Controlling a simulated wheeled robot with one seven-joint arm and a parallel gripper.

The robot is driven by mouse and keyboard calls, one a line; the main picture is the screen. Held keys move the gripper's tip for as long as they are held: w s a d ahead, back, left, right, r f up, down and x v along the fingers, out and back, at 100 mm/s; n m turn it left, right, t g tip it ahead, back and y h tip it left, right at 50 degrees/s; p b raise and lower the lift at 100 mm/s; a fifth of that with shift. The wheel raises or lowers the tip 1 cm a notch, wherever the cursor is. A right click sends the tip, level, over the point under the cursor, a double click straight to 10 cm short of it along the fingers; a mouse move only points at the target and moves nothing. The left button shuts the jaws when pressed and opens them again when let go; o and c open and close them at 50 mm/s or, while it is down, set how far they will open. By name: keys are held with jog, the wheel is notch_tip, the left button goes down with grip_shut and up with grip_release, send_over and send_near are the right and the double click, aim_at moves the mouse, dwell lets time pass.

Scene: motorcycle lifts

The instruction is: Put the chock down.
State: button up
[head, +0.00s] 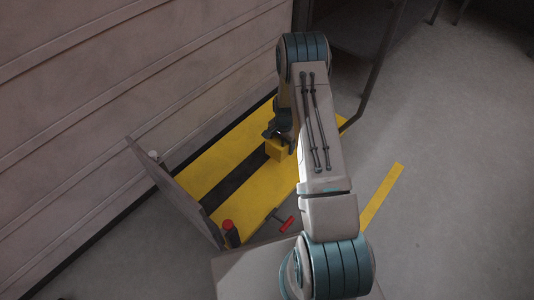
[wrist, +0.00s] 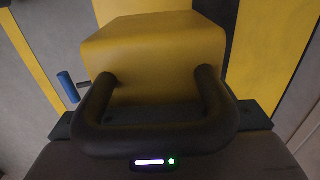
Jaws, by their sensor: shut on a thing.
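I cannot tell whether the chock touches the platform.
A grey upright panel (head: 175,192) stands along the platform's left end. A red-topped cylinder (head: 230,233) and a red-handled tool (head: 285,223) are near the front. A ribbed wall (head: 100,100) runs behind. A yellow floor strip (head: 381,196) lies right, with open floor beyond.

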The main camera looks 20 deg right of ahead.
jog(key=w+a+f+b, duration=0.1)
jog(key=a+f, duration=0.1)
jog(key=a, duration=0.1)
jog(key=w+a+f+b, duration=0.2)
jog(key=a+f, duration=0.1)
jog(key=a, duration=0.1)
jog(key=w+a+f+b, duration=0.1)
jog(key=a+f+b, duration=0.1)
jog(key=a, duration=0.1)
jog(key=shift+w+a+f, duration=0.15)
jog(key=shift+w+a, duration=0.1)
jog(key=shift+w, duration=0.15)
jog(key=shift+f+b, duration=1.1)
jog(key=shift+f, duration=0.8)
jog(key=shift+f, duration=0.2)
jog(key=o, duration=1.4)
notch_tip(320, 180, up, 12)
jog(key=p, duration=0.4)
jog(key=shift+r+p, duration=0.15)
jog(key=shift+p, duration=0.25)
